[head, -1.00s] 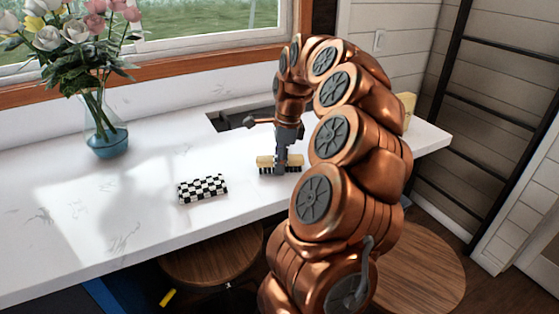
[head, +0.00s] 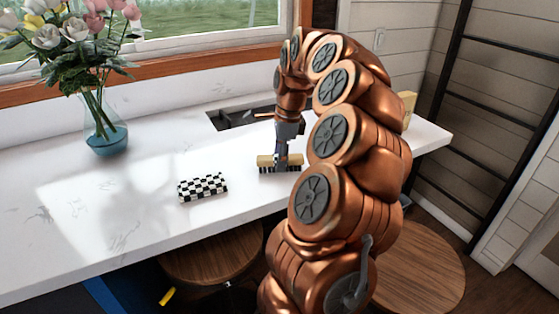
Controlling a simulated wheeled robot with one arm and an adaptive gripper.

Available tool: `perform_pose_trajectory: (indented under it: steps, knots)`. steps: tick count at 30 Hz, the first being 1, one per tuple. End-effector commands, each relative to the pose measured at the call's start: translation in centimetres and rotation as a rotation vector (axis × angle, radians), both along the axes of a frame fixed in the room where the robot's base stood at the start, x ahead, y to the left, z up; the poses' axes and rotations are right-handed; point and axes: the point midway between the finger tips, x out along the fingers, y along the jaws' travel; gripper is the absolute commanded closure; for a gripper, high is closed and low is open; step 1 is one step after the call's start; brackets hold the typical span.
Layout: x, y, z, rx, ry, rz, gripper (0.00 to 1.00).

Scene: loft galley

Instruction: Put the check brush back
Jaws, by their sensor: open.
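A black-and-white checked block (head: 203,187), which looks like the check brush, lies on the white counter left of my gripper. Its underside is hard to make out. A second brush with a plain tan back (head: 265,161) and dark bristles stands on the counter to its right. My gripper (head: 281,166) is open and points down at the tan brush, in front of its middle. Whether the fingers touch the tan brush cannot be told. The checked block is apart from my gripper.
A dark recessed tray or basin (head: 232,117) is set in the counter (head: 100,220) behind my gripper. A glass vase (head: 106,139) of flowers stands at the left. A tan block (head: 408,106) stands at the right end. Round wooden stools (head: 212,258) are below the front edge.

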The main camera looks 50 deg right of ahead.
Motion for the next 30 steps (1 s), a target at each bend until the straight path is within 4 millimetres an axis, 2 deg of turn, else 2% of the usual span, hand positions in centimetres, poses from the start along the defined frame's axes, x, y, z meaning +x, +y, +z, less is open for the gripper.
perform_pose_trajectory:
  steps: [12,30]
  knots:
    - [-0.4,-0.6,4.5,-0.003,-0.002,0.001,0.39]
    - [-1.0,-1.1,10.2,0.0,0.001,0.001,0.39]
